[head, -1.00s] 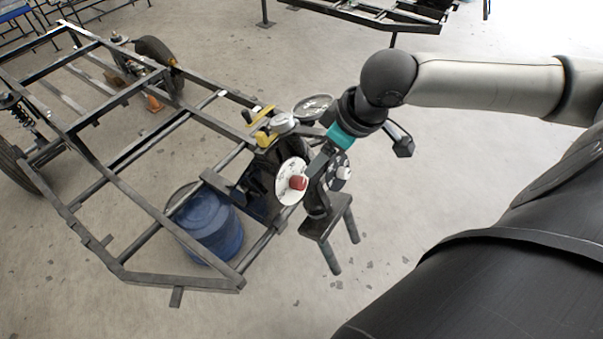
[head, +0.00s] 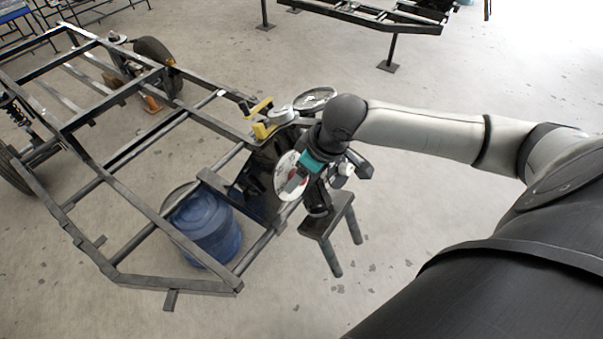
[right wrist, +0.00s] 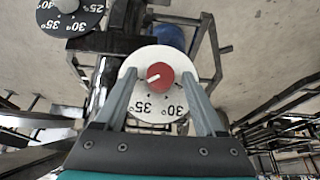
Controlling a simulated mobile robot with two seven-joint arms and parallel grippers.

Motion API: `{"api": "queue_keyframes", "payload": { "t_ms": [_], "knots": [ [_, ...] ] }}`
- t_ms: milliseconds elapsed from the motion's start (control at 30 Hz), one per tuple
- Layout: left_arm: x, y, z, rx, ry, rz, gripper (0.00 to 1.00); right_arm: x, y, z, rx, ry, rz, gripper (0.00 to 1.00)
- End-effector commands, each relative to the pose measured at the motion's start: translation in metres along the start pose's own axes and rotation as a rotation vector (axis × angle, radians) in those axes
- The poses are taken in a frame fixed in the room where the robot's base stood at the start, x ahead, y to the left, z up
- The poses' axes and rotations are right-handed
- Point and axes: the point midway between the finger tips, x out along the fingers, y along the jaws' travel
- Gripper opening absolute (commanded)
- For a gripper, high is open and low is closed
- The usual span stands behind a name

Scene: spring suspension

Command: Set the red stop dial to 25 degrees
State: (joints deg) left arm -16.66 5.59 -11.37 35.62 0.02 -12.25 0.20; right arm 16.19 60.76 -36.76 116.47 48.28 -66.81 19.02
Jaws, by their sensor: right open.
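The red stop dial (right wrist: 160,76) is a round red knob with a white pointer mark, set on a white scale disc (right wrist: 152,108). In the right wrist view the mark points left and slightly down. In the head view the white disc (head: 281,184) is partly hidden behind my right gripper (head: 293,184), and the knob is mostly covered. My left gripper is not in view.
Open floor lies to the right.

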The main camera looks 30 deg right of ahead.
Motion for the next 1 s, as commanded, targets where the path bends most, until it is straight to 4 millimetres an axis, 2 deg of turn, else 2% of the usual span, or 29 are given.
{"api": "queue_keyframes", "payload": {
  "t_ms": [100, 733, 1000],
  "knots": [
    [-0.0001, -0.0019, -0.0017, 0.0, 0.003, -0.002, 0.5, -0.0003, 0.0, -0.0001, 0.0, 0.0, 0.0, 0.71],
    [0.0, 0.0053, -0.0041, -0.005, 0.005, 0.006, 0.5, -0.0004, 0.0, 0.0002, 0.001, 0.0, 0.0, 0.0],
    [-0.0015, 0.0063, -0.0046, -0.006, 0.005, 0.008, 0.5, -0.0007, -0.0002, 0.0003, -0.001, -0.001, 0.002, 0.0]
  ]
}}
